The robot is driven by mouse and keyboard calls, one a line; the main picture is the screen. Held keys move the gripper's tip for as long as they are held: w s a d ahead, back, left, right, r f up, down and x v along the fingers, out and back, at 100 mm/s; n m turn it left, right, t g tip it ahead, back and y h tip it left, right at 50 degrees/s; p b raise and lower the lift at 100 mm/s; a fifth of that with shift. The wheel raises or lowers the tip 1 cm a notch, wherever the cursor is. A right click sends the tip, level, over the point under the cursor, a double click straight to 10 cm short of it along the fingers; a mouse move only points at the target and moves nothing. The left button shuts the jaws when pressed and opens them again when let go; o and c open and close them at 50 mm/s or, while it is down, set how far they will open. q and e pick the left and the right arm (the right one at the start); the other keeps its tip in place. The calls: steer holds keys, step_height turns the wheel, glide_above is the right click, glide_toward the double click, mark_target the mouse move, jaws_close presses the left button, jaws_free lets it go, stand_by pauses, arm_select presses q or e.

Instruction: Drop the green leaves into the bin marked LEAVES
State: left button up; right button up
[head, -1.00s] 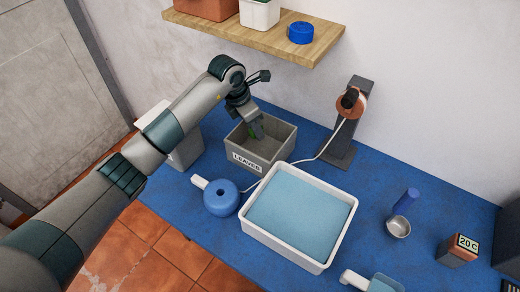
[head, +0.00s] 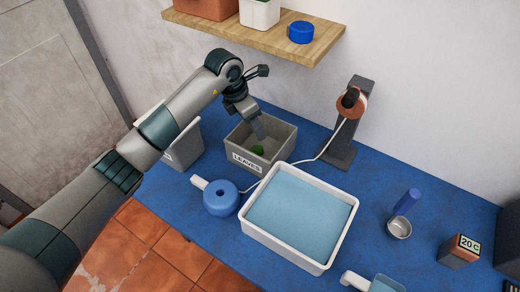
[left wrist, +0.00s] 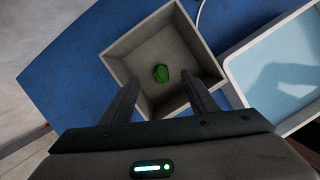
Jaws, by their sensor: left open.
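The green leaves (head: 257,150) lie on the floor of the grey bin marked LEAVES (head: 246,161). In the left wrist view the leaves (left wrist: 161,73) show as a small green clump inside the bin (left wrist: 118,48), near its middle. My left gripper (head: 257,136) is over the bin with its fingers pointing down into it. Its two fingers (left wrist: 160,90) are spread apart with nothing between them, and the leaves are clear of both. My right gripper is in neither view.
A white tray with a light blue surface (head: 348,200) stands right of the bin. A blue round pot (head: 221,197) is in front. A white bin (head: 187,152) stands left, partly behind my arm. A dark stand (head: 343,148) is behind, below a wooden shelf (head: 265,36).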

arm_select(q)
steer(key=b+v, duration=0.5)
steer(key=v, duration=1)
steer(key=shift+r, duration=0.35)
steer(key=shift+s+f, duration=0.1)
